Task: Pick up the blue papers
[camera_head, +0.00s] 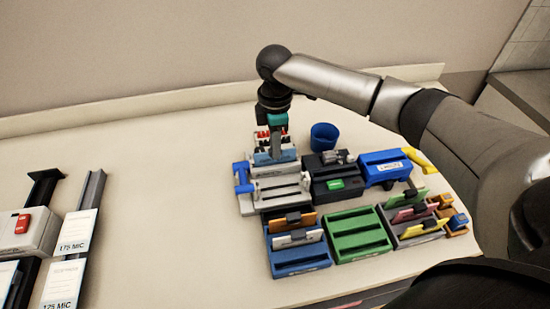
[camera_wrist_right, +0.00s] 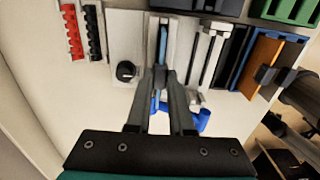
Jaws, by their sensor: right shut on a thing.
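My right gripper (camera_head: 275,152) reaches down over the white device with slots (camera_head: 275,190) near the back of the desk. In the right wrist view its two fingers (camera_wrist_right: 163,73) are closed together on the blue papers (camera_wrist_right: 163,42), which show as a thin blue strip, edge-on, in a slot of the white device. The blue papers also show in the head view (camera_head: 263,158), at the back of the device. I cannot tell whether they are clear of the slot. My left gripper is not in view.
A blue cup (camera_head: 323,136) stands behind a black device (camera_head: 338,184) and a blue device (camera_head: 383,170) on the right. In front are a blue rack (camera_head: 298,264), a green rack (camera_head: 358,234) and a grey rack with coloured cards.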

